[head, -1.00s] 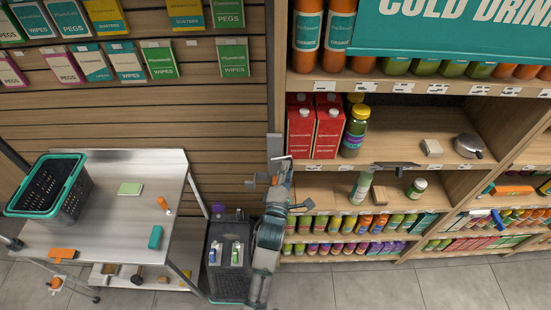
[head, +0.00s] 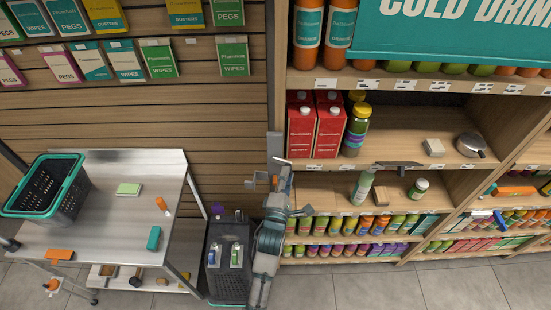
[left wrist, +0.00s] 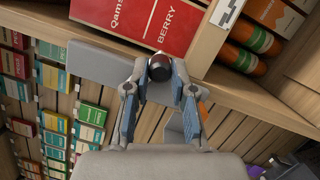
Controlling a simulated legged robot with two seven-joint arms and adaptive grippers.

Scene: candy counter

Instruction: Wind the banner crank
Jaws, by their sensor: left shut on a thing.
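My left gripper (head: 281,168) is up at the post on the left end of the drinks shelves, with its arm rising from below. In the left wrist view its two fingers (left wrist: 160,80) are shut on a dark round crank knob (left wrist: 159,68). A flat grey plate (left wrist: 90,66) shows behind the fingers; the rest of the crank is mostly hidden. In the head view the knob is too small to make out. The teal banner (head: 450,35) with white COLD DRINK lettering hangs across the upper shelf at the right. My right gripper is not in view.
Red cartons (head: 330,132) stand on the shelf just right of the post. A steel table (head: 110,230) holds a basket (head: 62,190) at left. A dark crate (head: 228,285) stands below beside my arm. Packets hang on the slatted wall (head: 160,115).

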